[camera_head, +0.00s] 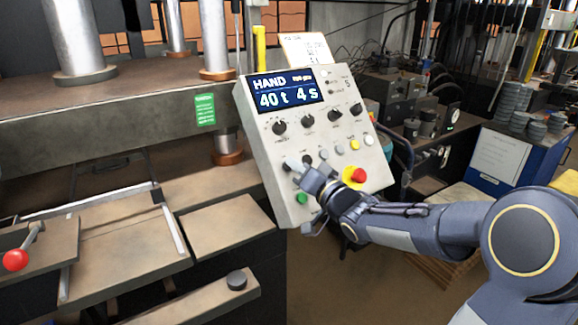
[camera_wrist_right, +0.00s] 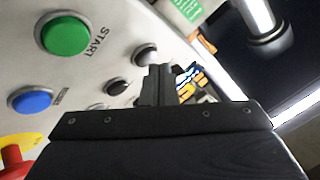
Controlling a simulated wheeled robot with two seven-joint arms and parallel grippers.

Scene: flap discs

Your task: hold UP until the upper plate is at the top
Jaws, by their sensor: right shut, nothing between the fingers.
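The slanted control panel (camera_head: 270,145) has a display (camera_head: 287,92) reading HAND, 40 t, 4 s. My right gripper (camera_head: 300,168) is shut and empty, with its fingertips at the panel's lower left buttons. In the right wrist view the shut fingers (camera_wrist_right: 157,82) are close to a grey button (camera_wrist_right: 146,54) and a dark button (camera_wrist_right: 117,87). I cannot tell whether they press one, and no UP label is readable. The press's upper plate (camera_head: 110,115) is a thick slab below steel rods, with an open gap beneath it. My left gripper is out of view.
A green START button (camera_wrist_right: 66,33) and a blue button (camera_wrist_right: 30,101) are beside the fingers. A red emergency stop (camera_head: 354,178) on yellow is close to my right wrist. A red-knobbed lever (camera_head: 16,260) stands at the press's front left.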

